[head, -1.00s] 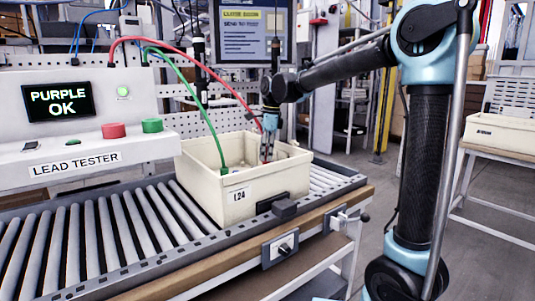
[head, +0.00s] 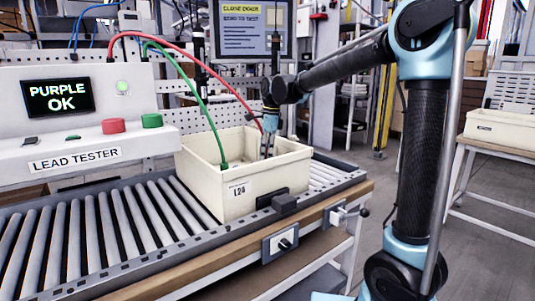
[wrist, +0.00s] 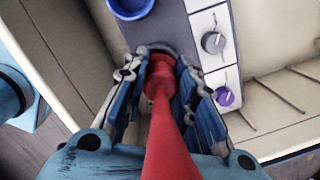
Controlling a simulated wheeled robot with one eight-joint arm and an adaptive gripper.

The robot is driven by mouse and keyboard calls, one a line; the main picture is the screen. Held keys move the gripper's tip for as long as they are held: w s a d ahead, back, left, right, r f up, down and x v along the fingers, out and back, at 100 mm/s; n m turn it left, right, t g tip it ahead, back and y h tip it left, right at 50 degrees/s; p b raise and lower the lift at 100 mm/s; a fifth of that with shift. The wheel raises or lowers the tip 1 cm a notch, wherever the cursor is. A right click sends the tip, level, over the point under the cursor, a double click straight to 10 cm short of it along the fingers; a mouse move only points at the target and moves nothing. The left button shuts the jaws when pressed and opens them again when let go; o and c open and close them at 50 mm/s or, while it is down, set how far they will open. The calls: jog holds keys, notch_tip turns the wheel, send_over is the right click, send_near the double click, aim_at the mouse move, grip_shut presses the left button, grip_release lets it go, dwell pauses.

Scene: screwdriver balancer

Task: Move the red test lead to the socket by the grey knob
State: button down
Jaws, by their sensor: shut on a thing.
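The red test lead (head: 185,55) arcs from the lead tester (head: 75,120) down into the cream bin (head: 250,193). My gripper (head: 266,152) reaches into that bin. In the wrist view, my gripper (wrist: 160,88) is shut on the red plug (wrist: 160,75) of the lead. The plug's far end meets a dark ring on the grey panel (wrist: 176,22); I cannot tell whether it is seated in a socket. The grey knob (wrist: 213,42) is to the upper right of the plug, and the purple knob (wrist: 224,97) is to its right. A blue-ringed socket (wrist: 130,5) lies above the plug.
A green lead (head: 207,120) also runs into the bin, left of my gripper. The tester's screen (head: 58,98) reads "PURPLE OK". The bin stands on a roller conveyor (head: 110,225), and its walls surround my gripper. A separate table with a bin (head: 495,127) stands at the right.

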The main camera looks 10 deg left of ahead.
jog(key=shift+f, duration=0.6)
jog(key=c, duration=1.2)
grip_release()
jog(key=r, duration=0.4)
jog(key=d+r, duration=0.1)
jog(key=r, duration=0.6)
jog(key=shift+w+d+r, duration=0.25)
jog(key=shift+r, duration=0.15)
